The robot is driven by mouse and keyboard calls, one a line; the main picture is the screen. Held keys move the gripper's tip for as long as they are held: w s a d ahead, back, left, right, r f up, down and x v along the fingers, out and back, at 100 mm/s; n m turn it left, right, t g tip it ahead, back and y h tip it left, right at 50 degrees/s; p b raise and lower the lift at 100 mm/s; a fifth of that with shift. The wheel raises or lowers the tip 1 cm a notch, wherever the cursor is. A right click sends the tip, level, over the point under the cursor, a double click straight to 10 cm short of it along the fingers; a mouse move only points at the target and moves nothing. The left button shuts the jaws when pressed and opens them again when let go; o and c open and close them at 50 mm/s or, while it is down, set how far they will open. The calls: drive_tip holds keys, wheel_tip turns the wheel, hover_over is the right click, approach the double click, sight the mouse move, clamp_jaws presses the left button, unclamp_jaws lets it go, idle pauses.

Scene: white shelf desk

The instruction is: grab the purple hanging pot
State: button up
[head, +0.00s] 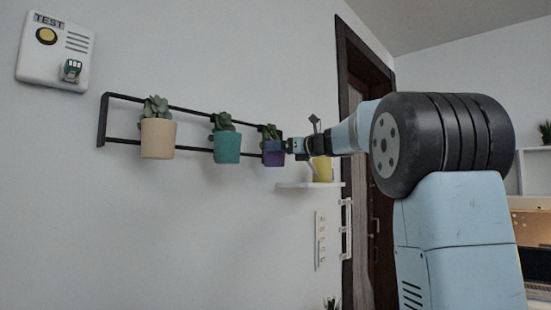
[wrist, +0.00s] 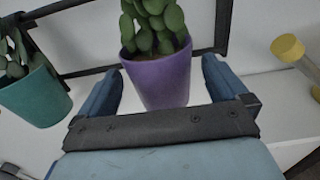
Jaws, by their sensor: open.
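The purple pot (head: 273,157) with a green succulent hangs on the black wall rack, the third pot from the left in the head view. In the wrist view the purple pot (wrist: 160,80) is upright, between the two blue fingers of my gripper (wrist: 168,85). The fingers are open, one on each side of the pot, with a visible gap at both sides. In the head view my gripper (head: 287,147) is at the pot's right side and hides part of it. I cannot tell how deep the pot sits between the fingers.
A teal pot (head: 227,147) hangs just left of the purple one, and a beige pot (head: 158,138) farther left on the black rack (head: 103,120). A yellow object (head: 322,170) stands on a small white shelf (head: 310,185) below right. A door frame (head: 350,100) is behind my arm.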

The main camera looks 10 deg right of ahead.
drive_tip(key=x, duration=0.4)
drive_tip(key=shift+w+a, duration=0.1)
drive_tip(key=shift+c, duration=0.4)
drive_tip(key=c, duration=1.2)
